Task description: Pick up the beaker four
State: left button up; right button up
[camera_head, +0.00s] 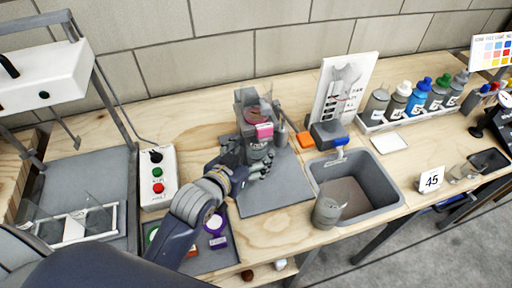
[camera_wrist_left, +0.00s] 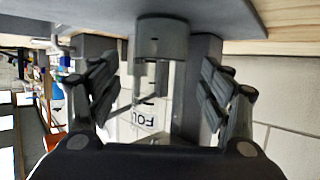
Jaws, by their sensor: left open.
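My left gripper (camera_head: 262,166) is open in front of a grey stand (camera_head: 243,104) on a grey mat. In the left wrist view, its two fingers (camera_wrist_left: 158,92) are spread apart. A clear vessel with dark lettering that reads like "FOU" (camera_wrist_left: 150,119), upside down, shows between them; I take it to be beaker four. I cannot tell whether the fingers touch it. In the head view the beaker is mostly hidden among the stand and fingers. A pink patch (camera_head: 264,130) shows just above the gripper. My right gripper is not in view.
A button box (camera_head: 158,177) stands left. A bottle rack (camera_head: 405,118) and a "45" card (camera_head: 431,180) are at right.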

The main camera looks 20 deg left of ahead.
aim_at(252, 154)
pick_arm(q)
jog(key=x, duration=0.2)
jog(key=shift+w+d+f, duration=0.1)
jog(key=shift+w, duration=0.2)
jog(key=shift+w+f, duration=0.15)
jog(key=shift+w, duration=0.1)
jog(key=shift+c, duration=0.3)
jog(key=c, duration=1.2)
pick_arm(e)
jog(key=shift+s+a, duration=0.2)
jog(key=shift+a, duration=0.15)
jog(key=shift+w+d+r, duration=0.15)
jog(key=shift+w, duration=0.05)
